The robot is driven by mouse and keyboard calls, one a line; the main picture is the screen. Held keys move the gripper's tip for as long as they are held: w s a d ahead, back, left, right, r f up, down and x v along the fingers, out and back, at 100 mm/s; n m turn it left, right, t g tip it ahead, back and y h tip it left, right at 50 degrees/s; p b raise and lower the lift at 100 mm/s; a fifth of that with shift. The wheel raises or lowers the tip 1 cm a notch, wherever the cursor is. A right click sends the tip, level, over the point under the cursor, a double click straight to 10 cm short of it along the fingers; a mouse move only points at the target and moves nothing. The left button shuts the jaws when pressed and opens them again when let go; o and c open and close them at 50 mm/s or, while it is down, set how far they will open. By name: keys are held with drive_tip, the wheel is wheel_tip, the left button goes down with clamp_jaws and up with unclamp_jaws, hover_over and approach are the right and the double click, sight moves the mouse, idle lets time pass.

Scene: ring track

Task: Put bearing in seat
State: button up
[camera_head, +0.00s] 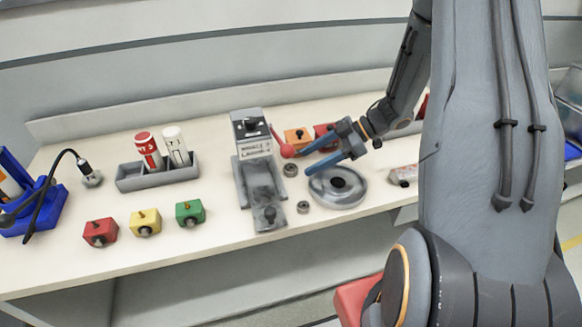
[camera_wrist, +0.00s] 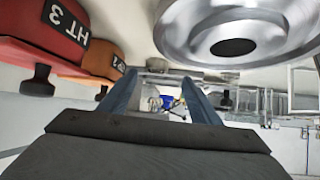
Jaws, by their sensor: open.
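Two small dark grey rings that look like bearings lie on the bench in the head view. One ring (camera_head: 290,169) is beside the press, just left of my gripper's fingertips; the other ring (camera_head: 303,207) is nearer the front edge. A round silver metal part (camera_head: 350,198) with a dark centre stands right of them; it also shows large in the wrist view (camera_wrist: 285,50). A grey press (camera_head: 252,150) has a low base plate (camera_head: 268,215) in front. I cannot tell which part is the seat. My gripper (camera_head: 306,162) is open and empty, blue fingers pointing left above the bench.
A red knob (camera_head: 287,151) and an orange box (camera_head: 297,138) are close to my fingers. A red box (camera_wrist: 40,45) marked HT 3 shows in the wrist view. Red (camera_head: 100,232), yellow (camera_head: 145,222) and green (camera_head: 190,213) blocks stand left. The bench front between them and the press is clear.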

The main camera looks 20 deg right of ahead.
sight(291, 168)
drive_tip(key=x, duration=0.1)
drive_tip(key=p+x, duration=0.1)
drive_tip(key=x, duration=0.1)
drive_tip(key=p+x, duration=0.1)
drive_tip(key=shift+w+a, duration=0.3)
drive_tip(key=shift+w+a+f, duration=0.1)
drive_tip(key=shift+a+f, duration=0.2)
drive_tip(key=shift+f, duration=0.05)
drive_tip(key=c, duration=1.3)
drive_tip(key=shift+c, duration=0.2)
